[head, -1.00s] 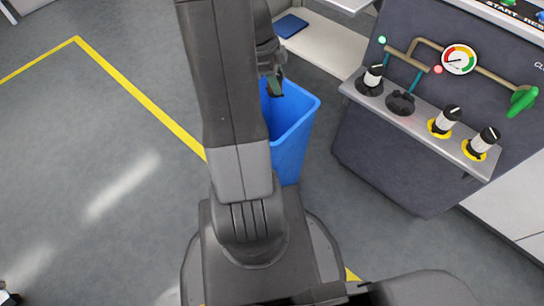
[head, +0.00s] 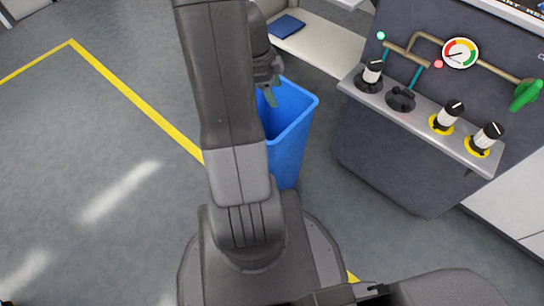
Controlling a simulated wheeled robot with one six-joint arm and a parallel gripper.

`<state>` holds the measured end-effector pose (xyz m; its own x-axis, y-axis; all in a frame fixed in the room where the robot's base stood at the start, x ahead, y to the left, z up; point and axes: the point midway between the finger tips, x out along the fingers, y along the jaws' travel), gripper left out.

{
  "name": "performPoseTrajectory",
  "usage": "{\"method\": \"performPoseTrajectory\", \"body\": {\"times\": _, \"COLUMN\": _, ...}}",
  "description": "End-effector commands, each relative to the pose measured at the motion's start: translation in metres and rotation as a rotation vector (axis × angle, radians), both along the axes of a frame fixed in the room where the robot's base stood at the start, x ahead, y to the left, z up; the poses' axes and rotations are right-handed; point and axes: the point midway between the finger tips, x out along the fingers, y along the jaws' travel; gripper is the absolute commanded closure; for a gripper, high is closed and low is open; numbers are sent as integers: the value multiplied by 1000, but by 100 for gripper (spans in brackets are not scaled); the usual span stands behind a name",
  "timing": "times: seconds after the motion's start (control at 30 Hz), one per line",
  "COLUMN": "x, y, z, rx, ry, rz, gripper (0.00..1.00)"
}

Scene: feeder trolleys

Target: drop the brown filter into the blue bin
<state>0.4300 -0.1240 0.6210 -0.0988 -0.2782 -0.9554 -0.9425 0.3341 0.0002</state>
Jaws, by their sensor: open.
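The blue bin (head: 290,150) stands upright on the floor beside the machine, partly hidden behind my arm. My gripper (head: 270,97) is over the bin's opening, pointing down, with its fingers open. I see nothing held between the fingers. I cannot make out a brown filter anywhere; the left part of the bin's inside is hidden by my arm.
A dark machine with a ledge (head: 420,119) stands on the right. White-and-black cylinders (head: 372,76) sit on the ledge, and one black holder (head: 400,98) has no cylinder. A blue flat item (head: 287,26) lies on a white shelf behind. The floor at left is clear.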

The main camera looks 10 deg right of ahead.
Motion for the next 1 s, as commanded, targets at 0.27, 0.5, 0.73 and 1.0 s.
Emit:
{"method": "performPoseTrajectory", "body": {"times": 0.27, "x": 2, "y": 4, "z": 18, "rx": -1, "ry": -3, "rz": 1, "gripper": 35}}
{"method": "performPoseTrajectory", "body": {"times": 0.5, "x": 8, "y": 19, "z": 70, "rx": 0, "ry": -5, "rz": 2, "gripper": 35}}
{"method": "performPoseTrajectory", "body": {"times": 0.73, "x": 12, "y": 32, "z": 113, "rx": 0, "ry": -3, "rz": 1, "gripper": 35}}
{"method": "performPoseTrajectory", "body": {"times": 1.0, "x": 14, "y": 38, "z": 132, "rx": 1, "ry": 0, "rz": 0, "gripper": 35}}
